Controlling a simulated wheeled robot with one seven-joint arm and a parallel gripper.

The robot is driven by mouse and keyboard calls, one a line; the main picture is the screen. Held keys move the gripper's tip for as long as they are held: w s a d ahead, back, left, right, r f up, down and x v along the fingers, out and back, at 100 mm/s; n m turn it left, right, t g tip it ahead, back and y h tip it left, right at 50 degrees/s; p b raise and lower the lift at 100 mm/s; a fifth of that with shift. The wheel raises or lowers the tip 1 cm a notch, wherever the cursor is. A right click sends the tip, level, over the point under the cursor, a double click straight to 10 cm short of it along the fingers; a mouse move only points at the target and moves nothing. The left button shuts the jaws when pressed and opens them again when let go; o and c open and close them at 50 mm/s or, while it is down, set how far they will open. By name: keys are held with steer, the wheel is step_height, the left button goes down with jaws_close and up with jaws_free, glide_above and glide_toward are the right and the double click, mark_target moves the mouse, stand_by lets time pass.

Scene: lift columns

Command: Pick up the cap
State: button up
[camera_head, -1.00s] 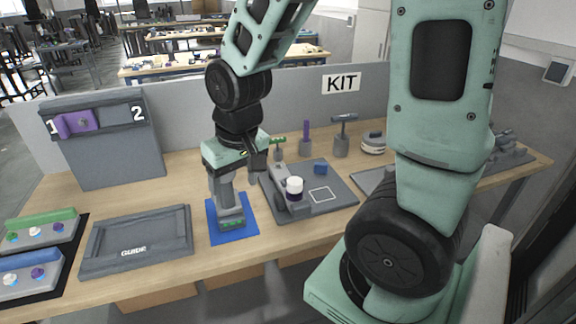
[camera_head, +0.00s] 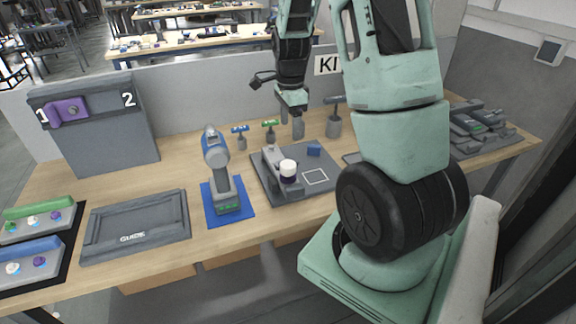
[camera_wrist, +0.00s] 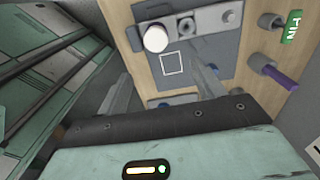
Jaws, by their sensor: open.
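The cap (camera_head: 288,165) is white and round. It sits on top of a dark purple cylinder (camera_head: 288,178) held in a grey fixture on the grey tray (camera_head: 325,190). In the wrist view the cap (camera_wrist: 155,39) is seen from above at the upper middle, beyond my left finger. My gripper (camera_head: 291,112) is above and behind the tray, apart from the cap. In the wrist view my gripper (camera_wrist: 162,85) has its two fingers spread, with nothing between them. The fingertips are hard to make out in the head view.
A grey-blue power tool (camera_head: 218,165) stands on a blue mat (camera_head: 241,205) left of the tray. A small blue block (camera_head: 313,149) lies near a white square outline.

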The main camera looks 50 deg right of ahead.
steer(key=p, duration=0.2)
glide_above(290, 164)
steer(key=f, duration=0.7)
steer(key=shift+w+d+f, duration=0.3)
steer(key=shift+f, duration=0.1)
steer(key=shift+s+a+f+p, duration=0.15)
steer(key=shift+f+p, duration=0.4)
steer(key=shift+f, duration=0.8)
steer(key=shift+s+a+f+p, duration=0.1)
steer(key=shift+f+p, duration=0.4)
steer(key=shift+f, duration=0.8)
steer(key=c, duration=1.2)
